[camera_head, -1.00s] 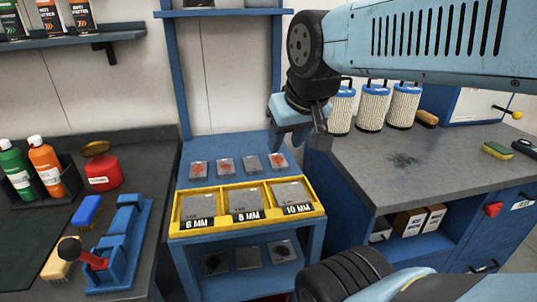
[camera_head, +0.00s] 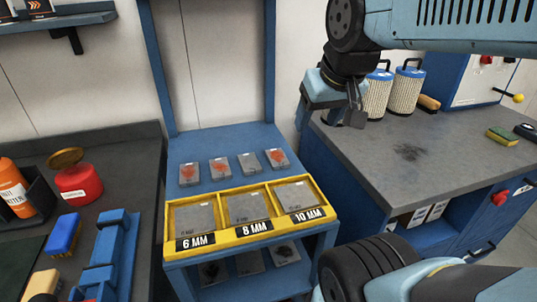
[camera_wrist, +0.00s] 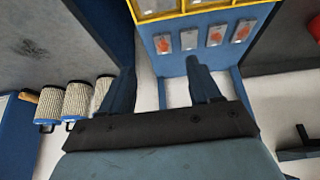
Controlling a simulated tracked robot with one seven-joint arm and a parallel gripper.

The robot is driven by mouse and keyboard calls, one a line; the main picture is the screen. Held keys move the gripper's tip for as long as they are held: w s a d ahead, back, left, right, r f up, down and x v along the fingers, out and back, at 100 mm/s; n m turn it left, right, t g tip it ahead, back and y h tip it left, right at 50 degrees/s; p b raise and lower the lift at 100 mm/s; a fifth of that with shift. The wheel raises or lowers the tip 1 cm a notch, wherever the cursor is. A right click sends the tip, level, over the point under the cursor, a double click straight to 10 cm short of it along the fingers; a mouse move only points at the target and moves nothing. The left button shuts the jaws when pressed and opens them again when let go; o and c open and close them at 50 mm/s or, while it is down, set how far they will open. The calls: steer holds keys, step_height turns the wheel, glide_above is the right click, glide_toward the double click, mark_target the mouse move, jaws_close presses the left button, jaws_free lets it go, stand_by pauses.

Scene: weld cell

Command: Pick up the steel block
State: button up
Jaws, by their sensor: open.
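No single thing is clearly marked as the steel block. Grey steel plates lie in the yellow tray (camera_head: 328,227) in three compartments: the 6 MM plate (camera_head: 195,217), the 8 MM plate (camera_head: 247,206) and the 10 MM plate (camera_head: 296,194). Several small grey pieces with reddish or dark marks (camera_head: 220,168) lie in a row behind the tray; they also show in the wrist view (camera_wrist: 189,40). My gripper (camera_head: 328,112) is open and empty, above and right of that row in the head view. Its two fingers stand wide apart in the wrist view (camera_wrist: 160,66).
The blue rack (camera_head: 215,143) has posts on both sides and a lower shelf with more plates (camera_head: 249,262). Left is a dark bench with a red can (camera_head: 76,180) and a blue fixture (camera_head: 112,250). Right is a grey bench (camera_head: 440,160) with white canisters (camera_head: 405,92).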

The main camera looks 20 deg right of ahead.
steer(key=o, duration=0.5)
steer(key=shift+g, duration=0.6)
steer(key=w, duration=0.5)
steer(key=shift+w+d+f, duration=0.15)
steer(key=shift+w+d, duration=0.15)
steer(key=shift+d, duration=0.05)
steer(key=shift+o, duration=0.2)
steer(key=g, duration=0.4)
glide_above(277, 157)
step_height(277, 157, down, 13)
step_height(277, 157, down, 13)
steer(key=shift+w+d+f, duration=0.1)
